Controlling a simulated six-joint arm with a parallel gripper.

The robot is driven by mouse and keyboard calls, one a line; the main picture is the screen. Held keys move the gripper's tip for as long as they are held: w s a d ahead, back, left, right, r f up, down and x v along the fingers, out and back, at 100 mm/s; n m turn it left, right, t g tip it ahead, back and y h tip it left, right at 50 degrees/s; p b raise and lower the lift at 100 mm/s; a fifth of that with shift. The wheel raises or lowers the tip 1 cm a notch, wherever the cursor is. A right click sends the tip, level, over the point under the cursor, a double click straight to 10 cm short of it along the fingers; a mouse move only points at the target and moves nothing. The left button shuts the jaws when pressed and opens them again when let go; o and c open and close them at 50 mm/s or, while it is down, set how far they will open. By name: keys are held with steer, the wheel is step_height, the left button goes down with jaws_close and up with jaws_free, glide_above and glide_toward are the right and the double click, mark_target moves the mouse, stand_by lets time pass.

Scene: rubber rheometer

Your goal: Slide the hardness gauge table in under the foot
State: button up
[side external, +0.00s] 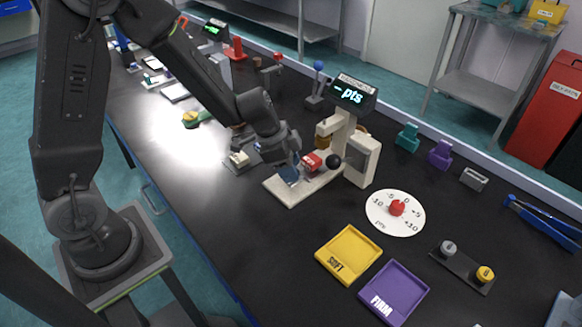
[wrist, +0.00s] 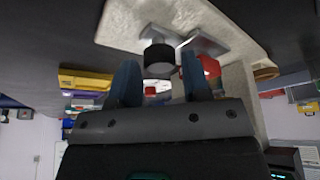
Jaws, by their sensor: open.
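The hardness gauge (side external: 362,155) is a cream stand with a "HARDNESS" display (side external: 352,95) reading "-- pts". Its cream base plate (side external: 290,195) reaches toward my arm and fills the top of the wrist view (wrist: 180,15). My gripper (side external: 288,174) is low over this plate, its blue fingers open. In the wrist view a black round piece (wrist: 159,58) shows between the fingertips (wrist: 159,66), beside bright metal parts (wrist: 205,42) that look like the gauge table. A red part (side external: 311,162) is close by the fingers. I cannot tell whether the fingers touch anything; the foot is not clear.
A white dial (side external: 380,214) with a red knob (side external: 397,208), a yellow SOFT tray (side external: 350,242) and a purple FIRM tray (side external: 405,278) lie to the right. A black ball knob (side external: 333,161) is on the gauge. The bench's front left is clear.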

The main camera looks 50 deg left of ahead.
steer(key=shift+w+f, duration=0.1)
steer(key=shift+f, duration=0.25)
jaws_close()
